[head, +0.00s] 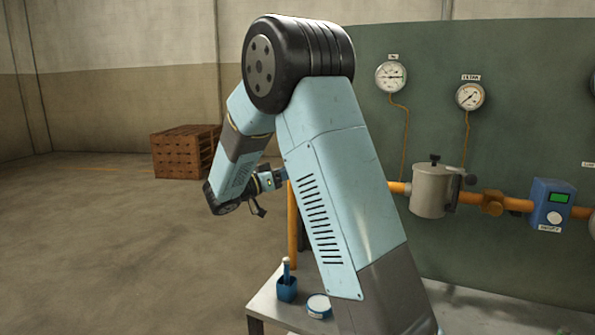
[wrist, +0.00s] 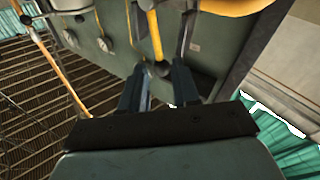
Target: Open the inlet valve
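My gripper (wrist: 156,82) is open in the wrist view, with its two dark fingers apart and nothing clamped between them. A yellow bar (wrist: 154,32) runs down to a dark round hub (wrist: 160,68) just beyond and between the fingertips. I cannot tell if this is the inlet valve's handle or a pipe, or whether a finger touches it. In the head view my gripper (head: 282,175) is beside the upper part of a vertical orange pipe (head: 292,228), partly behind my arm. No inlet valve can be clearly made out there; my arm hides part of the pipework.
A horizontal orange pipe carries a grey filter pot (head: 432,190) and a blue meter (head: 550,204). Gauges (head: 391,77) hang on the green panel (head: 530,90). A small table (head: 268,306) holds a blue cup (head: 287,289) and a round tin (head: 319,306). Wooden crates (head: 180,152) stand behind; the left floor is clear.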

